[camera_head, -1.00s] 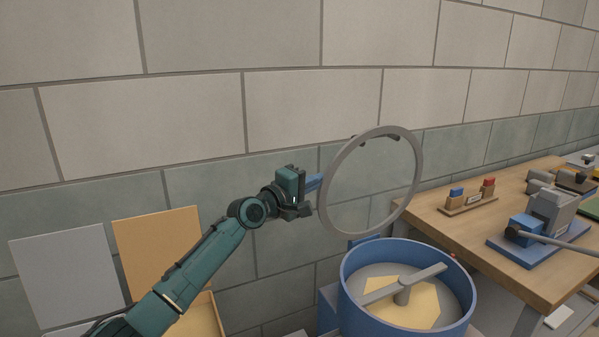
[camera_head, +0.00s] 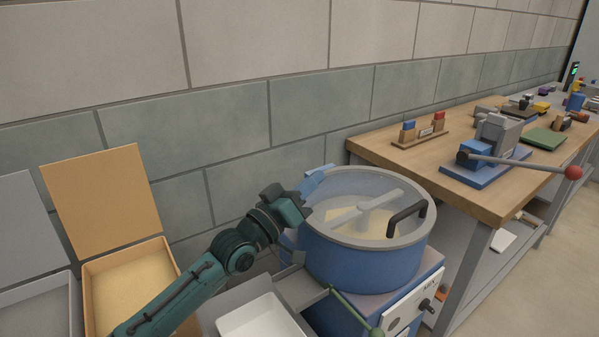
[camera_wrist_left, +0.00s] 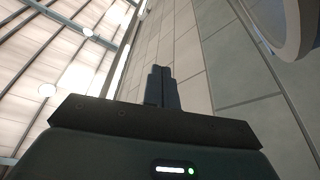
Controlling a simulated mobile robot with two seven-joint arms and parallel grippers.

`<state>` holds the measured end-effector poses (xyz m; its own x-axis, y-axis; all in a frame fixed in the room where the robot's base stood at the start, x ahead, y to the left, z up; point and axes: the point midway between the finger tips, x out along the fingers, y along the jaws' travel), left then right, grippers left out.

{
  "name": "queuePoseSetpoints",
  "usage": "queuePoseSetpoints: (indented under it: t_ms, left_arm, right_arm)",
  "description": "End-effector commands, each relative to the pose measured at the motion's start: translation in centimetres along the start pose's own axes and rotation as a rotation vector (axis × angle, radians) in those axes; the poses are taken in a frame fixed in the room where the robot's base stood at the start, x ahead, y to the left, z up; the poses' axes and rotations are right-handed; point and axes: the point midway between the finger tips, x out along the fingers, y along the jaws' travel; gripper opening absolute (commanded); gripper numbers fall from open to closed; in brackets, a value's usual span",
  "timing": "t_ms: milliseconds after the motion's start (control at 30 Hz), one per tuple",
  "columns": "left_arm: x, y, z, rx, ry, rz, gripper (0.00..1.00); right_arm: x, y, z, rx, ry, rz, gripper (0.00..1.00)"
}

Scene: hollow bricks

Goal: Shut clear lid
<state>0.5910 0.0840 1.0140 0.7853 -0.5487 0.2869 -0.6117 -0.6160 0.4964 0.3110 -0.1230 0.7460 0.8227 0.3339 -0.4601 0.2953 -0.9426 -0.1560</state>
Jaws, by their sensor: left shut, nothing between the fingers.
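The clear round lid (camera_head: 345,184) with a grey rim lies flat, or nearly so, over the top of the blue drum (camera_head: 360,262). Its black handle (camera_head: 407,215) is at the right front. Through the lid I see a grey paddle and pale yellow contents in the drum. My left gripper (camera_head: 318,177) is at the lid's left rear edge; I cannot tell whether it touches. In the left wrist view its fingers (camera_wrist_left: 163,88) are together and empty, and a grey rounded rim (camera_wrist_left: 294,35) passes at the upper right. My right gripper is not in view.
A wooden workbench (camera_head: 440,180) with a lever press (camera_head: 495,150) stands right of the drum. An open tan box (camera_head: 130,285) and a white tray (camera_head: 262,318) are at the lower left. A block wall (camera_head: 230,130) runs close behind.

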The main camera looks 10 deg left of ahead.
Motion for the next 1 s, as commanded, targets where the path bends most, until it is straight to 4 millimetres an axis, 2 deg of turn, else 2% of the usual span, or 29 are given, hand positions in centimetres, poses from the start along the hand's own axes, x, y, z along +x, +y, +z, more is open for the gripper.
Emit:
queuePoseSetpoints:
  t_ms: [33,167,300,400,533,700,1000]
  left_arm:
    - [-0.6,-0.5,1.8,0.043,-0.001,0.016,0.0]
    - [-1.5,-0.7,4.2,0.169,-0.002,0.058,0.0]
    - [-2.2,-1.2,6.3,0.401,-0.002,0.139,0.0]
    - [-2.7,-1.5,7.6,0.467,-0.001,0.163,0.0]
    - [-3.1,-2.0,8.9,0.529,0.0,0.185,0.0]
    - [-3.5,-2.5,10.1,0.521,0.0,0.183,0.0]
    - [-3.8,-3.0,10.8,0.52,-0.002,0.181,0.0]
  right_arm:
    - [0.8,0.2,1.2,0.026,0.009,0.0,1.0]
    - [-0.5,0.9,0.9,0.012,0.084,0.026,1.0]
    - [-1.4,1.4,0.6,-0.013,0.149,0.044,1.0]
    - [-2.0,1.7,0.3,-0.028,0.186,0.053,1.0]
    - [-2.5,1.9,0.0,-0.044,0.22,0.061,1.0]
    - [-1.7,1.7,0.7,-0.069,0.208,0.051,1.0]
    - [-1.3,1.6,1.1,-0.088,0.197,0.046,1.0]
